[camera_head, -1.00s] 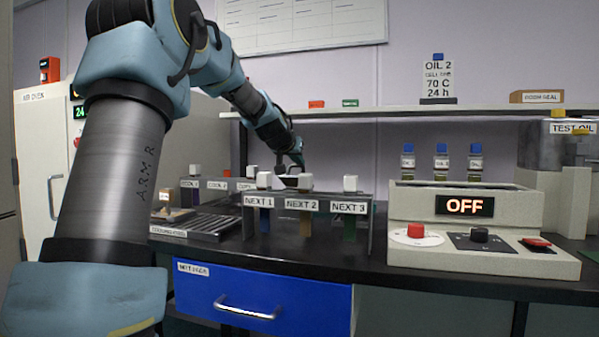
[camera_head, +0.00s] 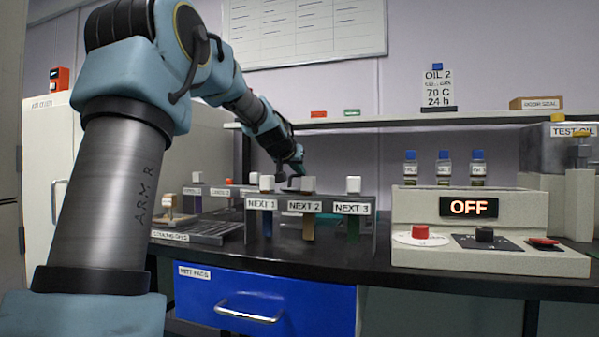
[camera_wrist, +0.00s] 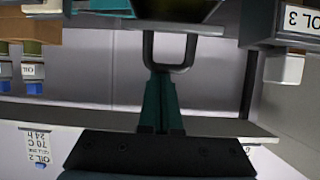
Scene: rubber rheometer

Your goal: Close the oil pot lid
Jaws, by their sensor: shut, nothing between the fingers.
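In the wrist view, which looks upside down, my gripper (camera_wrist: 162,76) has its two teal fingers together with nothing between them. Its tips are at a dark grey U-shaped handle (camera_wrist: 186,52); I cannot tell whether they touch it. The handle joins a dark part at the picture's top, cut off by the frame. I cannot tell whether this is the oil pot's lid. No lid shows clearly there.
The OFF control box (camera_head: 490,204) and the TEST OIL tank (camera_head: 552,155) stand at the right. A cooling grid (camera_head: 205,236) is at the left. A shelf (camera_head: 400,122) runs along the wall, with an OIL 2 sign (camera_head: 438,88).

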